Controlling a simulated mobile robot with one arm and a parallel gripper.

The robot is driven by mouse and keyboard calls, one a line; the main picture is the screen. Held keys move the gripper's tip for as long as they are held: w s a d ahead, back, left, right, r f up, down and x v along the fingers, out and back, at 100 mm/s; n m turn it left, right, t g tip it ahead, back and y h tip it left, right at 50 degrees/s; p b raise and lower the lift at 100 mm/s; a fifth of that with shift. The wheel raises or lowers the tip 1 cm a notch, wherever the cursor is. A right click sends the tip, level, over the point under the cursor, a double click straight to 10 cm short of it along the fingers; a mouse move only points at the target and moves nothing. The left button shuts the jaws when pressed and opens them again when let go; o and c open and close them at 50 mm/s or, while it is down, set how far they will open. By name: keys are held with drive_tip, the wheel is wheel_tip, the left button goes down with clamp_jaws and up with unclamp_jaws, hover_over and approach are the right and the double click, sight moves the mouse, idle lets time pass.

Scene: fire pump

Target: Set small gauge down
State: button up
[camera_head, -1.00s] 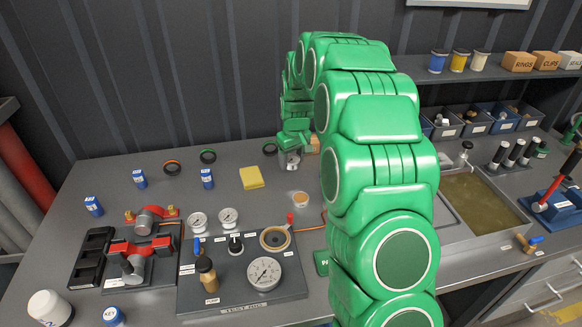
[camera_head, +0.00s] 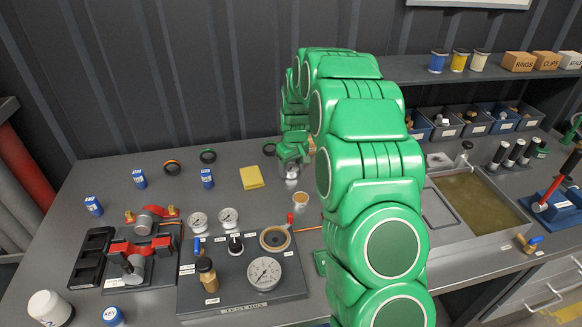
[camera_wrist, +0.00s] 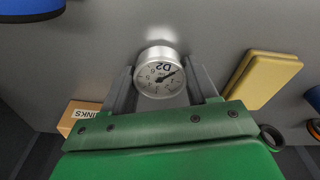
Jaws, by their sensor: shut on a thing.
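The small gauge (camera_wrist: 160,76), silver-rimmed with a white dial marked D2, sits between my gripper's two grey fingers in the wrist view. My gripper (camera_head: 291,174) is shut on it over the back of the bench, right of the yellow pad. In the head view the gauge (camera_head: 292,183) is a small pale shape at the fingertips. I cannot tell whether it touches the grey bench top (camera_head: 245,150).
A dark ring (camera_head: 269,149) and a cardboard box (camera_wrist: 80,117) are close by. The test rig (camera_head: 230,297) with several gauges is nearer.

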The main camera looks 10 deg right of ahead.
sight(293, 171)
drive_tip(key=o, duration=1.1)
drive_tip(key=shift+r, duration=0.1)
wheel_tip(293, 171, up, 11)
drive_tip(key=s, duration=0.1)
drive_tip(key=s+r, duration=0.6)
drive_tip(key=s, duration=0.6)
drive_tip(key=s+m+g, duration=0.1)
drive_tip(key=s, duration=1.2)
drive_tip(key=s+m+g, duration=0.1)
drive_tip(key=s+m, duration=0.1)
drive_tip(key=s, duration=1.1)
drive_tip(key=s+a+r+m+g, duration=0.1)
drive_tip(key=s, duration=1.2)
drive_tip(key=shift+h, duration=0.3)
